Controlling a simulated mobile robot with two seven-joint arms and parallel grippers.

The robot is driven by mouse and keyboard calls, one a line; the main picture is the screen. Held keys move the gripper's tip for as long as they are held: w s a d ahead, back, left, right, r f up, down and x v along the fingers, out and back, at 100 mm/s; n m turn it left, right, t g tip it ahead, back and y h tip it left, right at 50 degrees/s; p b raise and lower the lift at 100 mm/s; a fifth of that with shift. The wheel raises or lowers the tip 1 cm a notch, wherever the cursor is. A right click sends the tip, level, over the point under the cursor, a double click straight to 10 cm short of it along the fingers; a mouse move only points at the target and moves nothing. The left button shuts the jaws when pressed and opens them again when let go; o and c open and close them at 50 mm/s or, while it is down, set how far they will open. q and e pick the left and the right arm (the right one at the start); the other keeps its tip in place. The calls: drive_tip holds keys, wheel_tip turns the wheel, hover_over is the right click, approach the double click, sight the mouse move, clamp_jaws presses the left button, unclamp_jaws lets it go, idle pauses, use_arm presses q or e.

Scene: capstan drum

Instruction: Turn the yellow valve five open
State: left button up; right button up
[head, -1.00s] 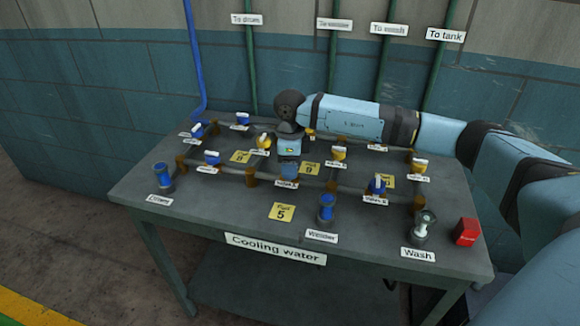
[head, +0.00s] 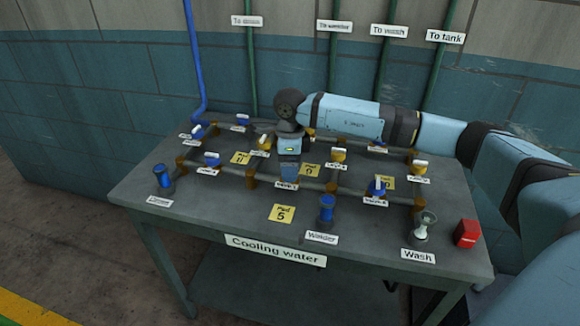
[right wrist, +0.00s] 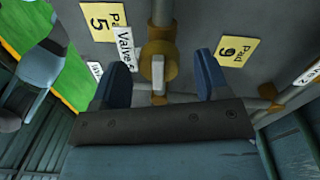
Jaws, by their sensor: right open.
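In the right wrist view, a yellow valve (right wrist: 152,48) with a pale handle (right wrist: 158,72) sits beside a tag that seems to read Valve 5 (right wrist: 124,48). The handle points up and down in that picture. My right gripper (right wrist: 160,80) is open, one blue finger on each side of the handle, with gaps on both sides. In the head view, my right gripper (head: 288,174) points down over the middle of the table and hides this valve. Whether the fingers reach handle height, I cannot tell. My left gripper is not in view.
The grey table (head: 225,212) carries pipes with other yellow valves (head: 337,156) and blue valves (head: 378,186) close around. A blue post (head: 326,208), a Wash fitting (head: 422,226) and a red box (head: 467,233) stand along the front right. Pad 5 (head: 282,213) lies flat.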

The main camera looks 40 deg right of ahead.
wheel_tip(320, 180, up, 13)
drive_tip(key=shift+w+d+r+p, duration=0.15)
drive_tip(key=shift+w+d+p, duration=0.15)
drive_tip(key=shift+w, duration=0.1)
idle(0.4)
